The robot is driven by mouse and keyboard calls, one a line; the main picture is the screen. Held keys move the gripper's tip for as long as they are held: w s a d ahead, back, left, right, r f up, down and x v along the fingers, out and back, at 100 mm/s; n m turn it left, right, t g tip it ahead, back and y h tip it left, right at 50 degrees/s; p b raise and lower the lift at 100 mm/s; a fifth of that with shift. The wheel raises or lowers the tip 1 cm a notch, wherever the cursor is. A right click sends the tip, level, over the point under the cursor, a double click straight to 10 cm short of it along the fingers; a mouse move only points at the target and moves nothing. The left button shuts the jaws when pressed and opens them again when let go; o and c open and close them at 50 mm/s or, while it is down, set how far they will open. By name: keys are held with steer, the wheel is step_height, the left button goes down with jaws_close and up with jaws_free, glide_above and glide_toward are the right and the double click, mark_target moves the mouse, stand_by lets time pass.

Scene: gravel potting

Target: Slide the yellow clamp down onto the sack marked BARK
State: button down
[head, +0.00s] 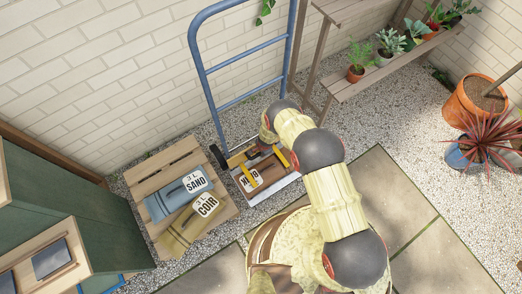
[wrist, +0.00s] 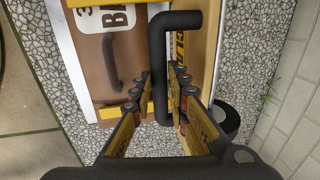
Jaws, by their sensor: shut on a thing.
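The brown sack (wrist: 125,65) lies in the wrist view with a white label starting with "B"; the rest is cut off or covered. In the head view the sack (head: 270,176) lies on the blue hand truck's base, its label partly hidden. Yellow clamp parts (head: 249,174) cross it there; a yellow strip (wrist: 112,112) shows at the sack's near end in the wrist view. My gripper (wrist: 161,74) is shut on the black bent handle (wrist: 162,45), seemingly the clamp's, beside the sack. Contact between clamp and sack cannot be told. My arm hides the gripper's fingertips in the head view.
The blue hand truck (head: 238,58) stands against the brick wall. A wooden pallet (head: 148,182) at left holds sacks marked SAND (head: 181,194) and COIR (head: 193,222). A plant shelf (head: 385,66) is at upper right.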

steer(key=shift+s+d+f, duration=0.1)
steer(key=shift+s+f, duration=0.1)
steer(key=shift+f, duration=0.05)
steer(key=c, duration=2)
jaws_free()
steer(key=shift+f, duration=0.1)
steer(key=shift+c, duration=0.2)
steer(key=o, duration=0.3)
steer(key=shift+w, duration=0.15)
steer(key=shift+r, duration=0.3)
steer(key=shift+r, duration=0.25)
steer(key=shift+s+d+r, duration=0.2)
steer(key=shift+s+r, duration=0.1)
steer(key=shift+r, duration=1.55)
steer(key=shift+s+d+r, duration=0.15)
steer(key=shift+s+r, duration=0.2)
steer(key=shift+r, duration=1.45)
steer(key=shift+s+d+r, duration=0.2)
steer(key=shift+s+r, duration=0.1)
steer(key=shift+r, duration=1.55)
